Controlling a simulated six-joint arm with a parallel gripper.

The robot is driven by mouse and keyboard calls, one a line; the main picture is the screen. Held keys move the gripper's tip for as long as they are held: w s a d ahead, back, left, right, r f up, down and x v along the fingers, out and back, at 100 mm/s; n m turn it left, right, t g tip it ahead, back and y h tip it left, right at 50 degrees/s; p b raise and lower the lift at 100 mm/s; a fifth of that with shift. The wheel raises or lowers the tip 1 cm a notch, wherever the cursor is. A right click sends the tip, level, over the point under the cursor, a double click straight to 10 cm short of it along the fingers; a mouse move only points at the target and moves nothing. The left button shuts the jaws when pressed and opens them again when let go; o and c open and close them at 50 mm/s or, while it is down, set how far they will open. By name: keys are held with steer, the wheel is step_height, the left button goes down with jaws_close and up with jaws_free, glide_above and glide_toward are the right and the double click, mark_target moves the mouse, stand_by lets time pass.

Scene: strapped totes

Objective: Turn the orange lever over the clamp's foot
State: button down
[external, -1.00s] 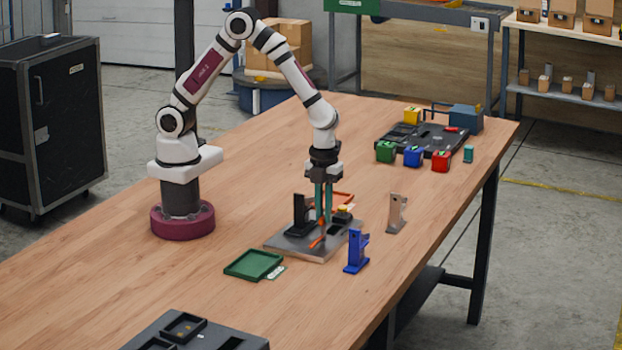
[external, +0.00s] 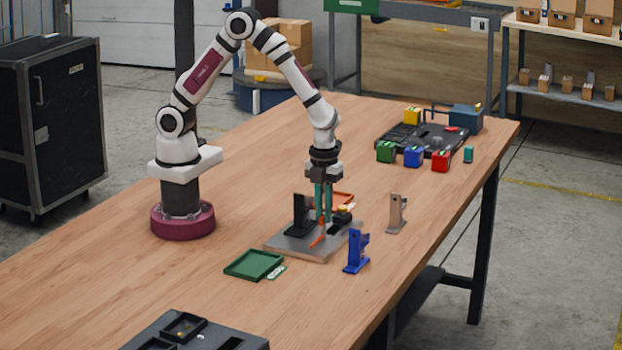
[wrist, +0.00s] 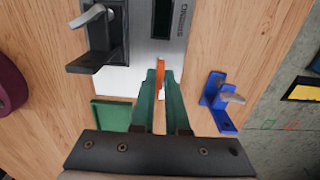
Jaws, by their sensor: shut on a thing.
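The orange lever (external: 318,240) sits low at the front of the grey metal plate (external: 290,245). It also shows in the wrist view (wrist: 160,74), between the fingertips. My gripper (external: 323,220) points straight down with its teal fingers over the plate. In the wrist view my gripper (wrist: 160,80) is shut on the orange lever, and the fingers hide part of it. A black upright clamp-like fixture (external: 300,217) stands on the plate; in the wrist view it (wrist: 105,35) has a grey lever. I cannot make out the clamp's foot.
A blue bracket (external: 356,252) stands close to the plate's right, and a tan bracket (external: 396,214) farther right. A green tray (external: 254,264) lies at the front left. An orange tray (external: 343,198) lies behind the fingers. Bare table (external: 120,265) is free at left.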

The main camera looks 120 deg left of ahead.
steer(key=shift+m, duration=0.3)
steer(key=m, duration=0.3)
steer(key=shift+m, duration=0.3)
steer(key=m, duration=0.3)
steer(key=shift+m, duration=0.4)
steer(key=m, duration=0.4)
steer(key=shift+m, duration=2.1)
steer(key=c, duration=0.9)
jaws_free()
steer(key=shift+r, duration=0.1)
